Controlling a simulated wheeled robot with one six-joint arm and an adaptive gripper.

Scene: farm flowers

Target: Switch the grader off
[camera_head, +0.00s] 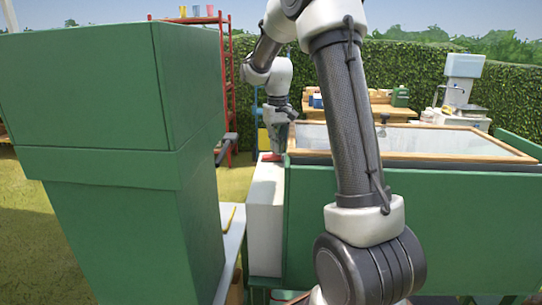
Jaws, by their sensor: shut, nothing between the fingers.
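A pale grey box (264,215) stands upright against the end of a long green machine body (420,215), which seems to be the grader. A small red part (270,156), perhaps its switch, sits on top of the grey box. My gripper (276,146) is shut and points down right at the red part. I cannot tell whether the fingertips touch it or are just above. The top of the green body carries a wood-framed tray (478,157). My arm hides part of the machine's middle.
A large green hopper-like housing (95,150) fills the left, close to the camera. A red shelf rack (228,85), a wooden bench (365,108) and a hedge stand behind. Grass shows at the far left.

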